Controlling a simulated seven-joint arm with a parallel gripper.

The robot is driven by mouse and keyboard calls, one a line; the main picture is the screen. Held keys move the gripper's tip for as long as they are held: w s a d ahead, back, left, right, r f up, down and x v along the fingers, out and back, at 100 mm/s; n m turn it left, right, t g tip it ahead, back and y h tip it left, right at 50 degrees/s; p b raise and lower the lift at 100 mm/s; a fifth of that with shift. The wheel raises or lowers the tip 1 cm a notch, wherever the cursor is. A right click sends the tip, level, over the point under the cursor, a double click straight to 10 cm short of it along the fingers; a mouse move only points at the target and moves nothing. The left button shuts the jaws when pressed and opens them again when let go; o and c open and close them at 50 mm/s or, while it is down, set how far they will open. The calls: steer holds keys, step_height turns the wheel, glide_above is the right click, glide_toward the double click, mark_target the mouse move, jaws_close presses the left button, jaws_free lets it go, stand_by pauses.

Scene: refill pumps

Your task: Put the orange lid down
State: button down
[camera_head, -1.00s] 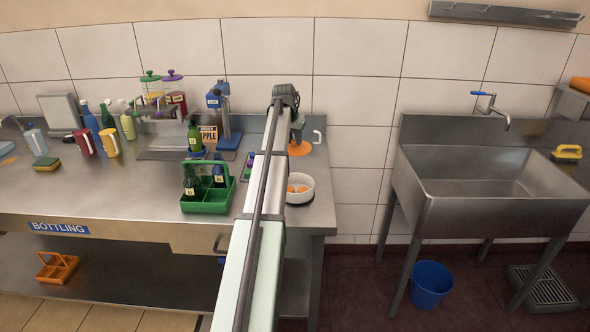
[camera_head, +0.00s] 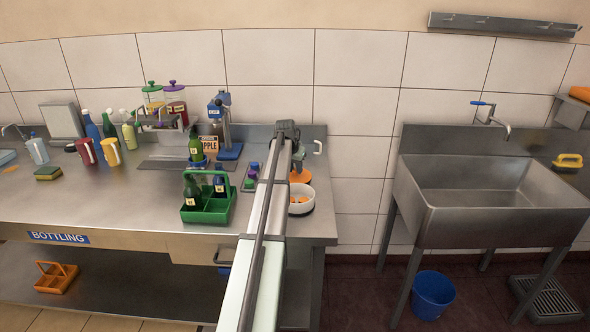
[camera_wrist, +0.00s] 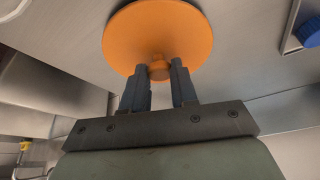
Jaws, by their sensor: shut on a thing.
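The orange lid (camera_wrist: 140,32) is a flat round disc with a small knob (camera_wrist: 159,70). In the wrist view, my gripper (camera_wrist: 160,78) is shut on this knob, and the disc lies just beyond the fingertips. In the head view, the lid (camera_head: 303,177) shows at the right end of the steel counter (camera_head: 130,205), partly hidden by my arm. It appears just behind the white bowl (camera_head: 302,208). I cannot tell whether the lid touches the counter.
The bowl holds orange pieces. A blue round part (camera_wrist: 310,32) shows in the wrist view. The counter's middle left is mostly clear.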

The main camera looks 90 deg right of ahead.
steer(key=shift+f, duration=0.3)
steer(key=shift+f, duration=0.1)
steer(key=c, duration=0.9)
jaws_free()
steer(key=v, duration=1.2)
steer(key=shift+w, duration=0.1)
